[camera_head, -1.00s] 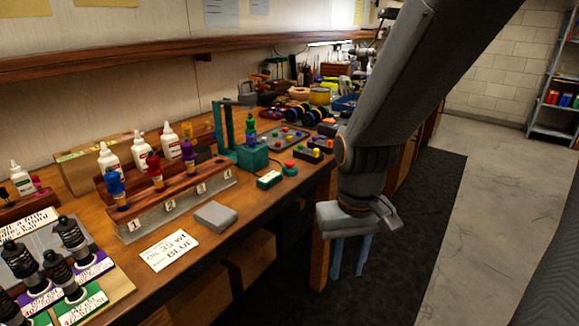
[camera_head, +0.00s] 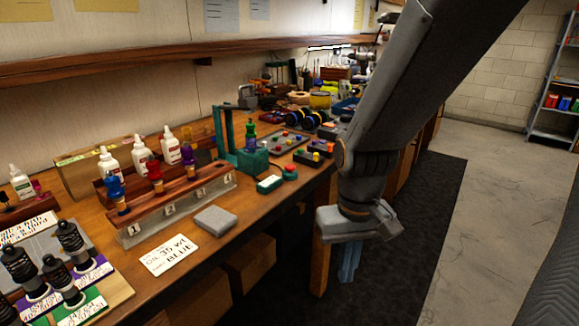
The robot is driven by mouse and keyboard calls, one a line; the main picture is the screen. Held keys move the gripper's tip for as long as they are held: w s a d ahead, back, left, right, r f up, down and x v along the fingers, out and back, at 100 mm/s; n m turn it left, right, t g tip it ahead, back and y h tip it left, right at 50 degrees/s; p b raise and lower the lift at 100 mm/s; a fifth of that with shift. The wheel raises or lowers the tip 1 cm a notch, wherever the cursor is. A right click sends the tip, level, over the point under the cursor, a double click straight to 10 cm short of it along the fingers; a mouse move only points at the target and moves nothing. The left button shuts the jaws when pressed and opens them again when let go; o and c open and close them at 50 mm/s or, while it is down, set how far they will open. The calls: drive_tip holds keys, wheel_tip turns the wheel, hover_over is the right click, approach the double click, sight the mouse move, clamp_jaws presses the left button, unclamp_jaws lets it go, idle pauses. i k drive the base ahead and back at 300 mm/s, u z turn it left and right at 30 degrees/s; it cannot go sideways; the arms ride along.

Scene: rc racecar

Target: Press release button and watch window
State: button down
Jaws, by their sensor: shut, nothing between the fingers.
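A red round button (camera_head: 290,169) on a dark green base sits at the bench's front edge. Beside it lies a small green box with a pale top face (camera_head: 270,182); I cannot read anything on it. Behind them stands a teal frame (camera_head: 222,130) with a teal block (camera_head: 250,160) at its foot. A green and purple piece (camera_head: 250,136) stands upright on the block. Which part is the window I cannot tell. My gripper (camera_head: 347,280) points down beyond the bench's front edge, right of and lower in the picture than the button. Its blue fingers are together and empty, touching nothing visible.
A rack (camera_head: 182,210) with blue, red and purple-topped pieces stands left, with white bottles behind. Several coloured-button panels (camera_head: 284,141) lie behind the button. The dark floor mat (camera_head: 420,240) is clear.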

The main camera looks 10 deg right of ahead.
sight(290, 168)
drive_tip(key=k, duration=1.35)
drive_tip(key=z, duration=0.45)
drive_tip(key=i, duration=0.6)
drive_tip(key=z, duration=0.8)
drive_tip(key=i, duration=0.95)
drive_tip(key=u, duration=0.4)
drive_tip(key=i, duration=0.8)
drive_tip(key=u, duration=0.95)
drive_tip(key=i, duration=0.3)
drive_tip(key=u, duration=0.25)
